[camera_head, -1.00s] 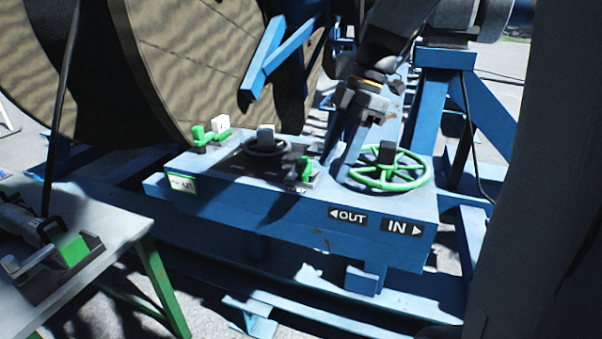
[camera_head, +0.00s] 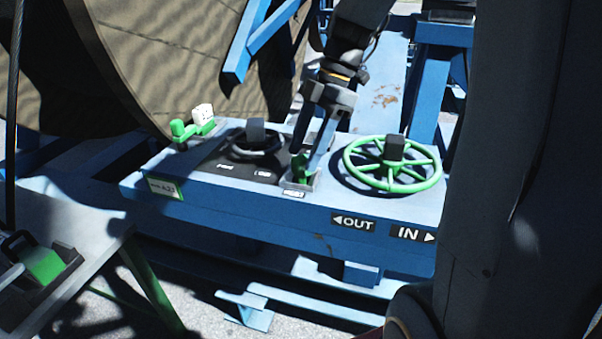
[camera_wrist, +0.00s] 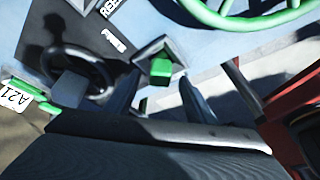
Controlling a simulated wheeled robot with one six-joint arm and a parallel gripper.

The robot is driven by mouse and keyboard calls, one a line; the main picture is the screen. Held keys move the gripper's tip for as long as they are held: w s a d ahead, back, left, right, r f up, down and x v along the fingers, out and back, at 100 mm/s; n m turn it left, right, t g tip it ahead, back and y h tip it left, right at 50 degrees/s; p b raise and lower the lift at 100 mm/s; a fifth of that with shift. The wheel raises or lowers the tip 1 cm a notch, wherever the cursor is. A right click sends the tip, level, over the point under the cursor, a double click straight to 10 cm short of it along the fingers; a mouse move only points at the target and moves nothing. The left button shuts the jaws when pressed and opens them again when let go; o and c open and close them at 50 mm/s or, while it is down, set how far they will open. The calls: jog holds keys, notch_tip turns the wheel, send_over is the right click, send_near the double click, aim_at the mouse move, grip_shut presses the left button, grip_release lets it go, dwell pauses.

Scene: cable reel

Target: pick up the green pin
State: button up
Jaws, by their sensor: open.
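A green pin (camera_head: 299,167) stands upright in a small grey holder on the blue control box, between the dark handwheel and the green wheel. My gripper (camera_head: 309,160) is over it, pointing down, with a finger partly hiding the pin in the head view. In the wrist view the green top of the pin (camera_wrist: 160,69) shows between and just ahead of the two spread fingers of my gripper (camera_wrist: 160,82). The jaws are open. I cannot tell whether a finger touches the pin.
The green wheel (camera_head: 391,165) is close on the right. The dark handwheel (camera_head: 256,140) and a green part with a white block (camera_head: 203,115) are to the left. The cable reel (camera_head: 175,60) stands behind. A grey table (camera_head: 85,235) is at the lower left.

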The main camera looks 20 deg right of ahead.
jog(key=shift+p+x, duration=0.3)
jog(key=shift+x, duration=1.1)
jog(key=shift+c, duration=0.4)
grip_shut()
jog(key=shift+r, duration=0.1)
jog(key=shift+r, duration=0.15)
